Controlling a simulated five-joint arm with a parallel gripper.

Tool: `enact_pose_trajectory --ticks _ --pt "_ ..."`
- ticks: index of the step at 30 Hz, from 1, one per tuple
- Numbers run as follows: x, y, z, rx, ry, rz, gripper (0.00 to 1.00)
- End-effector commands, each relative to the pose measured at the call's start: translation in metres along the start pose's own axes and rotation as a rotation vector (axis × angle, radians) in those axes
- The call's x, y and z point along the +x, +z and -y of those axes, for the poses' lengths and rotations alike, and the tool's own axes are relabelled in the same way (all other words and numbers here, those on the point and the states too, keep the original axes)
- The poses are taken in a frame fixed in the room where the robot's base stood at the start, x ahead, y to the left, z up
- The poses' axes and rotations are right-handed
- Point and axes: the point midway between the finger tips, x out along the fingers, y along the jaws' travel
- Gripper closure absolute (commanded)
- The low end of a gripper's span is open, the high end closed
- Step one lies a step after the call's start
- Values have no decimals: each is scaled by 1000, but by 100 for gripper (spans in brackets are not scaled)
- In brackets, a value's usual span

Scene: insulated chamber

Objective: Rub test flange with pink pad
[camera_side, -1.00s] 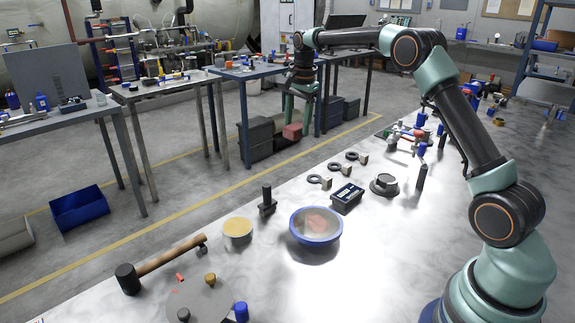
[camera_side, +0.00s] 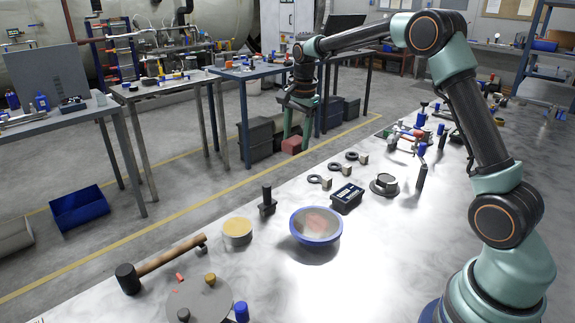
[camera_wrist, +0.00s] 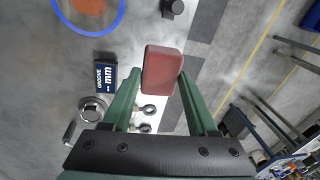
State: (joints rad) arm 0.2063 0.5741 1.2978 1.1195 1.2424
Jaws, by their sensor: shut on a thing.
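My gripper (camera_side: 298,122) hangs high at the top middle of the side view, its fingers pointing down. It is shut on the pink pad (camera_side: 291,145), a reddish block. In the wrist view the pad (camera_wrist: 162,70) sits between the green fingertips (camera_wrist: 160,85). A round metal piece with a raised hub, flange-like (camera_side: 384,185), stands on the bench apart from the pad. It shows at left in the wrist view (camera_wrist: 92,108). A flat grey disc (camera_side: 200,303) lies at the near left; I cannot tell which is the test flange.
A blue-rimmed bowl (camera_side: 293,233) with something reddish inside, a small labelled gauge box (camera_side: 347,198), a yellow-topped round tin (camera_side: 237,232) and a mallet (camera_side: 155,263) lie on the bench. Several black rings (camera_side: 335,168) lie near its far edge. The right foreground of the bench is mostly clear.

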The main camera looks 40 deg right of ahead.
Motion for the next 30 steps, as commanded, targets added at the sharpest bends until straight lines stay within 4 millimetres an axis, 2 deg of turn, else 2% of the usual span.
enact_pose_trajectory --ticks 9,15,23,30 --pt "22 47 -54 -1 -3 8 86" --pt "32 64 -80 1 -4 11 86" --pt "39 71 -91 1 -2 13 86" --pt "55 71 -93 1 -1 13 86"
